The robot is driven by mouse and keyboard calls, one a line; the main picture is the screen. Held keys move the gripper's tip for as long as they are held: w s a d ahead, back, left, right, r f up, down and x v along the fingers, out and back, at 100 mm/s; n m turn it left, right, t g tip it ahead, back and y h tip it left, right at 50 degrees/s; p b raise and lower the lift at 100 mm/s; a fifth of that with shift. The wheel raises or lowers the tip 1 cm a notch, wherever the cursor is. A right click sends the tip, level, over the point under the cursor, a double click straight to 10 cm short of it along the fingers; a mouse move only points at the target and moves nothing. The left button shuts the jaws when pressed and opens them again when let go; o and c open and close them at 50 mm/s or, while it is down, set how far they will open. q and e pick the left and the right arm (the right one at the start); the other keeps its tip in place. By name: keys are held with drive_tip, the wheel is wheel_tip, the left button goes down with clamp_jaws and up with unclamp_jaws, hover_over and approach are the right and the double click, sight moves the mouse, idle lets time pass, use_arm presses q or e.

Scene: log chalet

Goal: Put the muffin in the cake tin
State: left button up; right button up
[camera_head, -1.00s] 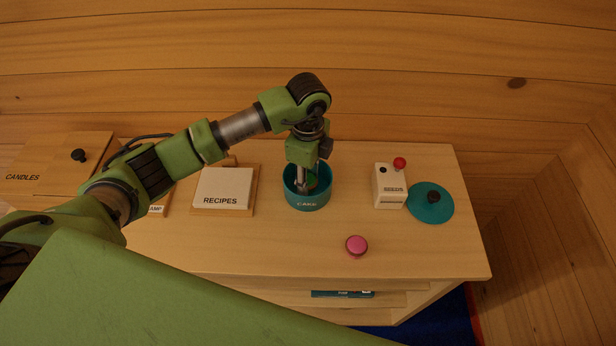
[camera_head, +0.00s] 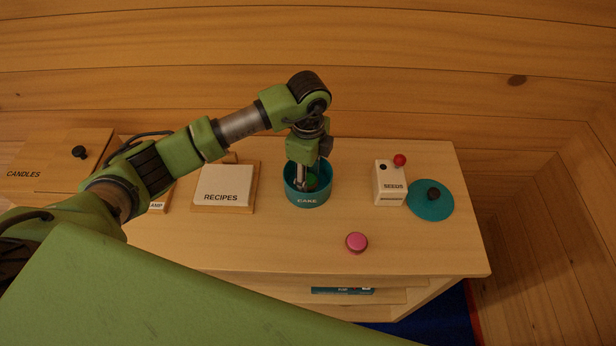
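The teal cake tin (camera_head: 307,201), labelled CAKE, stands open on the wooden cabinet top. My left gripper (camera_head: 312,182) points straight down with its fingers inside the tin. The tin wall and the wrist hide the fingertips, so I cannot tell if they are open or shut. Something green shows inside the tin by the fingers; I cannot tell what it is. A small pink round-topped thing (camera_head: 357,242) sits on the cabinet top, in front and to the right of the tin. I cannot tell whether it is the muffin. My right gripper is not in view.
A teal lid with a black knob (camera_head: 430,206) lies at the right. A white box with a red ball (camera_head: 391,187) stands beside it. A RECIPES box (camera_head: 224,184) is left of the tin, a CANDLES box (camera_head: 60,165) farther left. The front right of the top (camera_head: 430,250) is clear.

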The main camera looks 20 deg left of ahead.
sight(308, 178)
use_arm(q)
wheel_tip(308, 178, up, 11)
drive_tip(key=b, duration=0.3)
drive_tip(key=shift+r, duration=0.15)
